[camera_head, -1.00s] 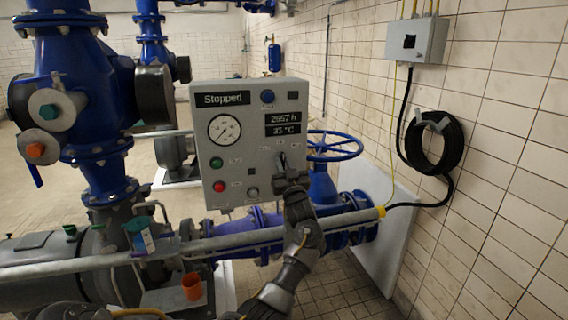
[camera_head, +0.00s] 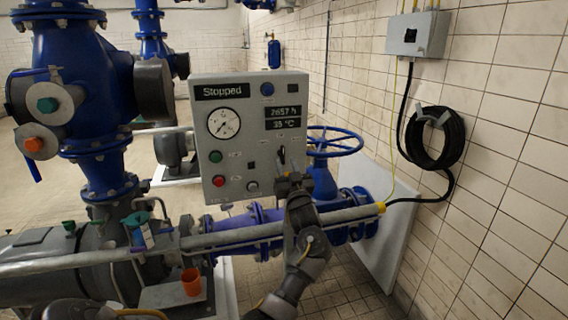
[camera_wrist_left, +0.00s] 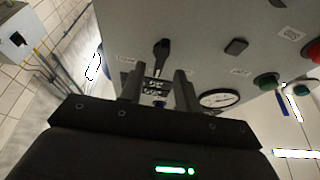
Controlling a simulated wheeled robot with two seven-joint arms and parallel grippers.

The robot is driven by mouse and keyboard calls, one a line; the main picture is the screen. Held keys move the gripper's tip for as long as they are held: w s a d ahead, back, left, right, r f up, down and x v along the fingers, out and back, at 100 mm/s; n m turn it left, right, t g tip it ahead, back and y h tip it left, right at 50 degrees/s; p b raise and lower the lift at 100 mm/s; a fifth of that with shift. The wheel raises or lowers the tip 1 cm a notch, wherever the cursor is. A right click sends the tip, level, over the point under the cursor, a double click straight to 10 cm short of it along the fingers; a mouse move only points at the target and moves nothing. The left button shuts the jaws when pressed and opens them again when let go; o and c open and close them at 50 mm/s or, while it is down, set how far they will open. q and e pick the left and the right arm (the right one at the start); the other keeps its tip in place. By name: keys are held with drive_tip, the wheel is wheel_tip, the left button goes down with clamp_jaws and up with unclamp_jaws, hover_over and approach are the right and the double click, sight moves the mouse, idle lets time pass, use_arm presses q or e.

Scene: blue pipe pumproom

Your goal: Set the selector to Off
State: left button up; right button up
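The grey control panel (camera_head: 240,165) faces me, its sign reading "Stopped". The selector (camera_head: 282,154) is a small black handle on the panel's lower right. It stands roughly upright; its position labels are too small to read. In the left wrist view the selector (camera_wrist_left: 161,55) shows beyond the fingers, apart from them. My left gripper (camera_head: 293,178) is just below the selector in the head view. In the left wrist view its two fingers (camera_wrist_left: 158,82) are spread with nothing held between them. My right gripper does not show.
The panel also has a gauge (camera_head: 224,123), a green button (camera_head: 215,157) and a red button (camera_head: 219,181). A blue handwheel (camera_head: 335,142) and a grey pipe (camera_head: 345,215) lie close to my left arm.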

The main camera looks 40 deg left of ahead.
use_arm(q)
drive_tip(key=b+v, duration=0.1)
drive_tip(key=v, duration=0.6)
drive_tip(key=shift+b, duration=0.4)
